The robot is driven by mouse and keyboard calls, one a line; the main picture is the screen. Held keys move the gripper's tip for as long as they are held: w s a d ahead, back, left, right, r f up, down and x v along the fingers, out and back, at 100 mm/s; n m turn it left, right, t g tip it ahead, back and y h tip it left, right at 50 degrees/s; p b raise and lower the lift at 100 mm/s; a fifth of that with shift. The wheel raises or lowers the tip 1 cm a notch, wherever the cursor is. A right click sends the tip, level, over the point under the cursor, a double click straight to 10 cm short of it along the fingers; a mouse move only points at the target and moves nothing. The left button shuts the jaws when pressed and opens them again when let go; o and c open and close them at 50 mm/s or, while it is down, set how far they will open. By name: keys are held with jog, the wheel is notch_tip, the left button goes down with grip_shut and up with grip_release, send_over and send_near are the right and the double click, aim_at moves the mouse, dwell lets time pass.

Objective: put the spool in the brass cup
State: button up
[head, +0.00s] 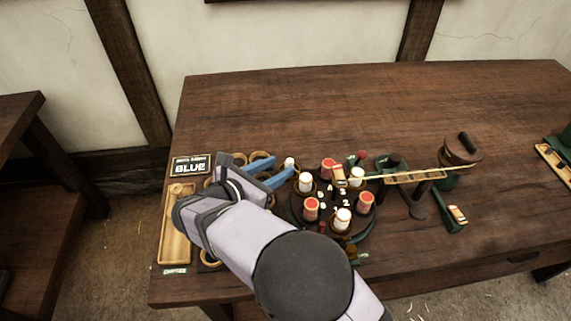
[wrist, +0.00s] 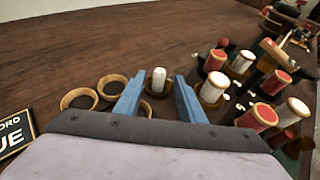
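A white spool (wrist: 159,75) stands upright between and slightly beyond my fingertips in the wrist view; its top also shows in the head view (head: 289,162). A brass-coloured rim (wrist: 150,91) shows around or just behind its base; I cannot tell which. My gripper (wrist: 158,82) has its two blue fingers apart, with visible gaps on both sides of the spool. In the head view my gripper (head: 282,168) is left of a dark round stand (head: 294,207). Several brass rings or cups (wrist: 79,98) lie left of the spool, partly hidden by my gripper.
The stand holds several red (head: 311,208) and white (head: 343,218) spools close to my gripper's right. A sign reading BLUE (head: 190,166) and a wooden tray (head: 174,240) are at the left. A slatted bar (head: 415,177) extends right towards a lidded pot (head: 462,150). The table's back is clear.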

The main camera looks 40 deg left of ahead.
jog(key=shift+v, duration=2.9)
